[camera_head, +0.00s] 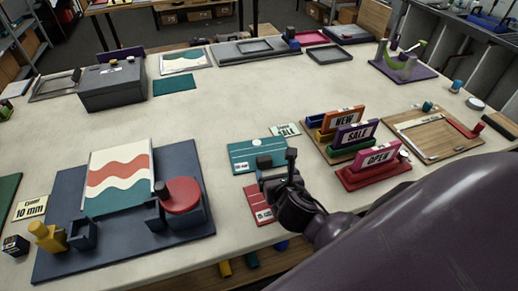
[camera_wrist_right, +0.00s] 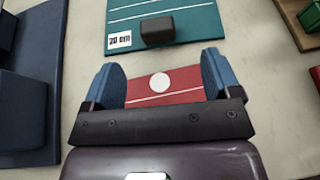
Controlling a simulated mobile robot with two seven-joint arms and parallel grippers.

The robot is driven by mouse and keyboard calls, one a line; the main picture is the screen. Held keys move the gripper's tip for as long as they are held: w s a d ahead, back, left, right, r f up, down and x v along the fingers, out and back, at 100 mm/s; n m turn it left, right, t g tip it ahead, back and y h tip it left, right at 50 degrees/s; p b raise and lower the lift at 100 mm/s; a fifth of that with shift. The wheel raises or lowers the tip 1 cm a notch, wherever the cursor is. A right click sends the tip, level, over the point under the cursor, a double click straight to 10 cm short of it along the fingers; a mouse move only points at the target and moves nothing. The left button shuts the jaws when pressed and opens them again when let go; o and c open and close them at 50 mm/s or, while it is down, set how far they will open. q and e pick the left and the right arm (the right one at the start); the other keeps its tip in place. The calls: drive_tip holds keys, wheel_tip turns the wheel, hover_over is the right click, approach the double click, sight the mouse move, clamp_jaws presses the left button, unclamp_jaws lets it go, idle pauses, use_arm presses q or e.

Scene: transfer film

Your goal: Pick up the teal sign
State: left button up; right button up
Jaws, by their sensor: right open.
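No upright teal sign stands out. A flat teal board (camera_head: 243,153) with white lines lies mid-table. It also shows at the top of the right wrist view (camera_wrist_right: 190,22), with a "20 cm" label and a dark block (camera_wrist_right: 157,31). I cannot tell whether this board is the teal sign. My right gripper (camera_head: 278,168) is over the board's near edge in the head view. In the wrist view its blue fingertips (camera_wrist_right: 162,80) are apart, with a red board (camera_wrist_right: 165,97) below and nothing held. My left gripper is out of view.
Orange "NEW" (camera_head: 343,120), purple "SALE" (camera_head: 356,133) and pink "OPEN" (camera_head: 378,157) signs stand upright in holders to the right. A dark blue board (camera_head: 110,250) with a red round knob (camera_head: 181,196) is at the left. The table middle behind the teal board is clear.

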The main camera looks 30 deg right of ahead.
sight(265, 160)
drive_tip(key=shift+a+x, duration=0.15)
drive_tip(key=shift+x, duration=2.25)
drive_tip(key=shift+a+x, duration=0.15)
drive_tip(key=shift+x, duration=2.25)
drive_tip(key=shift+w+f, duration=0.1)
drive_tip(key=c, duration=1.1)
drive_tip(key=shift+o, duration=0.2)
